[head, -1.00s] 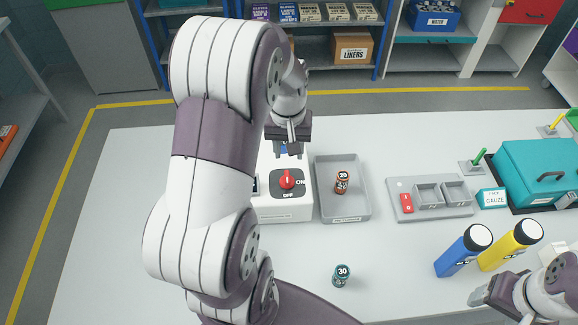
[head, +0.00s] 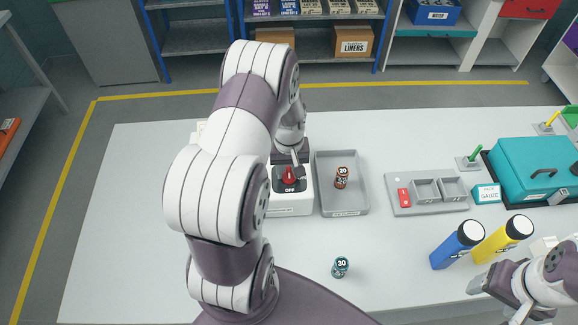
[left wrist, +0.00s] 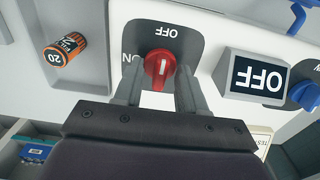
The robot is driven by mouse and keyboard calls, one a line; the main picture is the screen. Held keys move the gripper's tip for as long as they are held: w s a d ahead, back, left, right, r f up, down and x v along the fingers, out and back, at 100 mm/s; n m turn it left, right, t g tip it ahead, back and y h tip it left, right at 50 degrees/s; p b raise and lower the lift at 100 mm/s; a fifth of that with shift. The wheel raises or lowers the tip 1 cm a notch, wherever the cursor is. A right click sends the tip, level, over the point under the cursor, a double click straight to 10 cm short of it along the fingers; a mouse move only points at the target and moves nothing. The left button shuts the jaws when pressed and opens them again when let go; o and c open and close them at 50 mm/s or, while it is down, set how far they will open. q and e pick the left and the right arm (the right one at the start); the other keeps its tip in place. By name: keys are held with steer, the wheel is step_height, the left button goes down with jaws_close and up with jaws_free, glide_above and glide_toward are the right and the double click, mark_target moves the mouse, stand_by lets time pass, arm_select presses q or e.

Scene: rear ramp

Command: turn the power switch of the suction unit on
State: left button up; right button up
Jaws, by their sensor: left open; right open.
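The suction unit (head: 291,204) is a white box on the table with a red power switch knob (head: 289,175) on a dark plate marked ON and OFF. The knob also shows in the left wrist view (left wrist: 158,64), its white line toward the OFF mark. A tilted display (left wrist: 258,78) beside it reads OFF. My left gripper (left wrist: 157,88) is open, its two fingers on either side of the knob's near part; I cannot tell whether they touch it. My left arm hides part of the unit in the head view. My right gripper (head: 482,283) is open and empty at lower right.
A grey tray (head: 360,185) with an orange-labelled vial (head: 342,178) stands right of the unit. A teal vial (head: 340,267) stands in front. The table's left side is clear.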

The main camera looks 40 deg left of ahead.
arm_select(q)
jaws_close()
steer(key=n, duration=0.9)
steer(key=shift+n+b, duration=0.3)
steer(key=shift+b, duration=0.05)
steer(key=n, duration=0.4)
steer(key=shift+w+r, duration=0.1)
steer(key=shift+n, duration=2.1)
